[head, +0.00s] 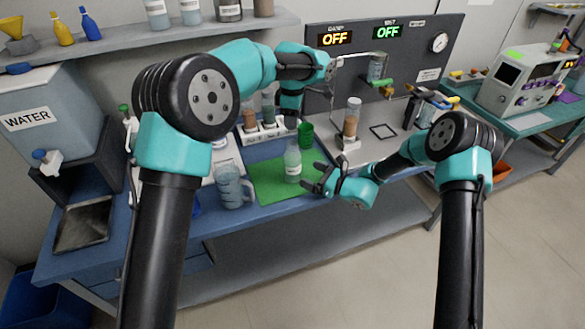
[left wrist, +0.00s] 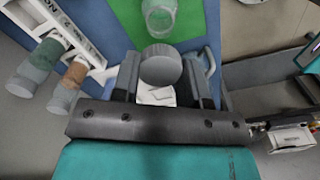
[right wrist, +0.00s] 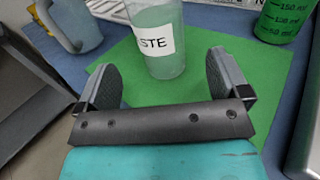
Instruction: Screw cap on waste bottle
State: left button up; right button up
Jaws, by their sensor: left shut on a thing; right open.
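The waste bottle (head: 292,165) is pale, translucent and upright on a green mat (head: 268,188). Its label shows in the right wrist view (right wrist: 153,42), and its open round mouth in the left wrist view (left wrist: 160,16). My left gripper (head: 291,122) is shut on a grey round cap (left wrist: 161,64), held above the bottle and apart from it in the left wrist view. My right gripper (head: 316,180) is open and low at the bottle's right side. In the right wrist view its fingers (right wrist: 165,80) are spread, with the bottle just beyond them, not gripped.
A clear measuring jug (head: 231,187) stands left of the mat. A green beaker (head: 306,135) stands behind the bottle. A white rack (head: 262,134) with vials is behind the mat. A stand with a brown-filled tube (head: 352,118) is to the right. The mat's front is clear.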

jog(key=x, duration=0.8)
jog(key=c, duration=1.4)
pick_arm(q)
send_over(293, 146)
jog(key=shift+a+f, duration=0.1)
jog(key=shift+f, duration=2.45)
pick_arm(e)
jog(key=shift+o, duration=0.2)
